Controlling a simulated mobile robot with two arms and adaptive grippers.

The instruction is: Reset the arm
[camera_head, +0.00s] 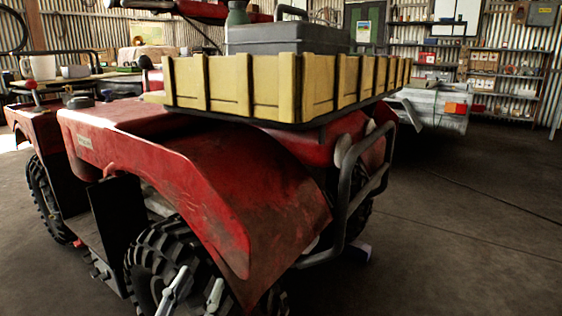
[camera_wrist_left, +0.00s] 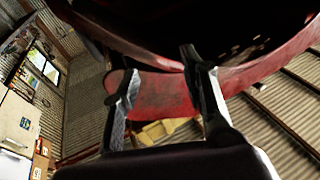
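My left gripper (camera_head: 201,282) shows at the bottom of the head view, in front of the rear wheel of a red quad (camera_head: 180,170). Its two fingers are apart, with nothing seen held between them. In the left wrist view the gripper (camera_wrist_left: 160,68) is open, and a red curved part of the quad (camera_wrist_left: 165,98) shows beyond and between the fingers. I cannot tell whether it touches the quad. My right gripper is in neither view.
The floor (camera_head: 460,230) at the right is clear. Shelves (camera_head: 505,80) stand at the back.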

